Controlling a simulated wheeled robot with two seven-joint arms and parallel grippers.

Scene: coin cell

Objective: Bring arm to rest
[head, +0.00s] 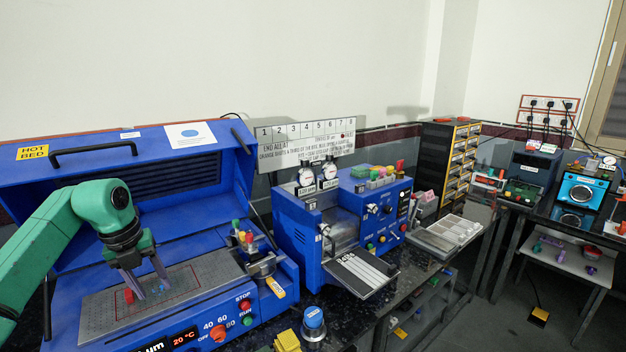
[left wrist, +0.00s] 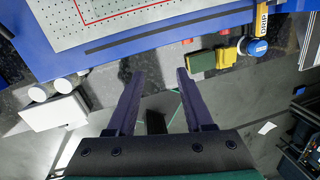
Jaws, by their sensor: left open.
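My left arm, green with a dark gripper (head: 152,290), comes in from the left in the head view. The gripper points down and overlaps the perforated plate (head: 98,318) of the blue hot bed machine (head: 255,302). In the left wrist view the two dark fingers of the left gripper (left wrist: 156,72) are spread apart with nothing between them. Behind them lie the dark bench front and the floor, with the perforated plate (left wrist: 120,22) farther up. A small red thing (head: 129,296) shows beside the fingers in the head view. My right gripper is in neither view.
The hot bed's lid (head: 60,190) stands raised behind the arm. A blue-capped bottle (head: 313,318) and a yellow block (head: 287,341) are at the bench front. A blue press-like machine (head: 300,235) stands to the right, before a drawer cabinet (head: 440,165).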

